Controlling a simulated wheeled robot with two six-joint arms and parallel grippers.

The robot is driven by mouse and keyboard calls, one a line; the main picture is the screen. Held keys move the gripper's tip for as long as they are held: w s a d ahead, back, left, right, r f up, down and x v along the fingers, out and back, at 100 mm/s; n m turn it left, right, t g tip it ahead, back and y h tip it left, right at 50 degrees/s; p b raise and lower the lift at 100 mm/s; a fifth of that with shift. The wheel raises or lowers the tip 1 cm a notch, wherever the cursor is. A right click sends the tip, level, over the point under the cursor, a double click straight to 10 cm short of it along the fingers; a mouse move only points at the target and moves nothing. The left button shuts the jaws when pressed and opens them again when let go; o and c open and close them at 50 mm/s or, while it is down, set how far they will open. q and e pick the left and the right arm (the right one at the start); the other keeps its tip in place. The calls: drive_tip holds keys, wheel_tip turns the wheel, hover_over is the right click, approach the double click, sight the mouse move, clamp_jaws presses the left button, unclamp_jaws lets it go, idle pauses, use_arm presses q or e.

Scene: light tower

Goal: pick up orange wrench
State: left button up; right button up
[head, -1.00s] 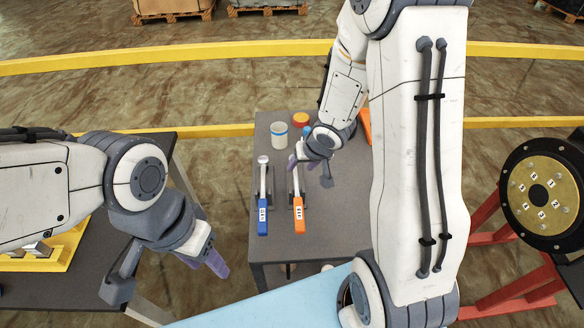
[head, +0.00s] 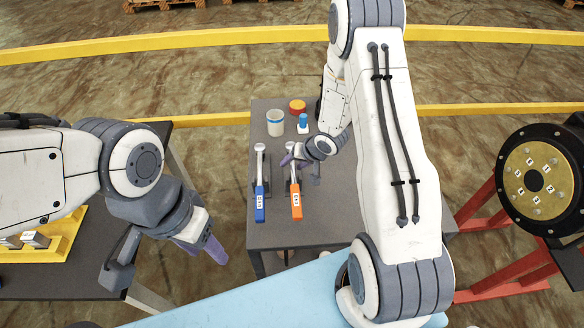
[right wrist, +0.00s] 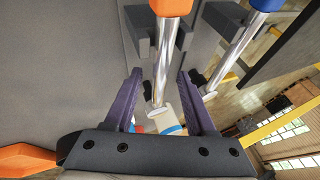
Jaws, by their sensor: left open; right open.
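The orange wrench (head: 297,202) rests on the grey table, its handle toward me and its metal head pointing away. My right gripper (head: 300,169) is open over its metal shaft. In the right wrist view the orange wrench (right wrist: 165,60) runs down between the two open purple fingers (right wrist: 160,88), with visible gaps on both sides. I cannot tell how far above it the fingers are. My left gripper (head: 165,262) is open and empty, off to the left of the table.
A blue wrench (head: 260,203) lies parallel, just left of the orange one. Behind them stand a grey-white cup (head: 275,124), a red-orange round item (head: 297,106) and a small blue-topped item (head: 303,121). A black flanged disc (head: 540,180) is on the right.

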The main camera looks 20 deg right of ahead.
drive_tip(key=shift+w+a+f, duration=0.1)
drive_tip(key=shift+w+f, duration=0.15)
drive_tip(key=shift+f, duration=0.15)
clamp_jaws()
idle(1.2)
